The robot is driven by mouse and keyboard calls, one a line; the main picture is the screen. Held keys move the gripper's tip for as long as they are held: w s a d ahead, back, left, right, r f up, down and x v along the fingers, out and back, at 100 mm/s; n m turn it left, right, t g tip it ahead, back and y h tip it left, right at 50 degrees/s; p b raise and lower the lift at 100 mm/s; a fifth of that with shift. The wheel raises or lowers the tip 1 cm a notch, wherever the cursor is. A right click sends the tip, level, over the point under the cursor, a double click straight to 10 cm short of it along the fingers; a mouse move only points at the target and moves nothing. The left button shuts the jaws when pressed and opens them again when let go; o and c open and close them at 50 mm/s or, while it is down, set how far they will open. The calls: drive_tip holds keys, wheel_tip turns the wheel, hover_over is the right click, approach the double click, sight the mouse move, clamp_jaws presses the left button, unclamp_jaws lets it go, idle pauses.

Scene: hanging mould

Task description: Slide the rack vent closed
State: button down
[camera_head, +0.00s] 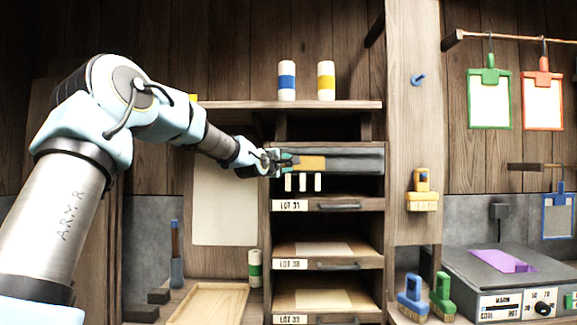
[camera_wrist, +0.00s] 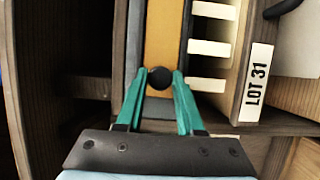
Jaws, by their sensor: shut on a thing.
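The rack vent is a long grey slide (camera_head: 355,160) with an orange-yellow section (camera_head: 312,162), across the upper part of the rack. The orange-yellow section also shows in the wrist view (camera_wrist: 165,32), beside several white bars (camera_wrist: 210,48). My gripper (camera_head: 284,160) is at the left end of the vent. In the wrist view, its green fingers (camera_wrist: 160,80) are shut on a round black knob (camera_wrist: 159,79) at the near end of the orange-yellow section. The knob is hidden in the head view.
Below the vent are drawers labelled LOT 31 (camera_head: 290,205) and others, with dark handles. Two bottles (camera_head: 287,82) stand on the shelf (camera_head: 300,104) above. A wooden post (camera_head: 413,130) with a yellow brush (camera_head: 422,195) stands to the right. A hot plate (camera_head: 510,275) is at lower right.

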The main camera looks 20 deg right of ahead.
drive_tip(key=shift+w+a+f, duration=0.15)
drive_tip(key=shift+w+a, duration=0.05)
drive_tip(key=c, duration=0.9)
unclamp_jaws()
drive_tip(key=shift+a, duration=0.1)
drive_tip(key=o, duration=0.4)
drive_tip(key=shift+c, duration=0.2)
drive_tip(key=shift+s, duration=0.1)
drive_tip(key=b+v, duration=0.3)
drive_tip(key=v, duration=0.7)
drive_tip(key=shift+s+a, duration=0.2)
drive_tip(key=shift+s, duration=0.1)
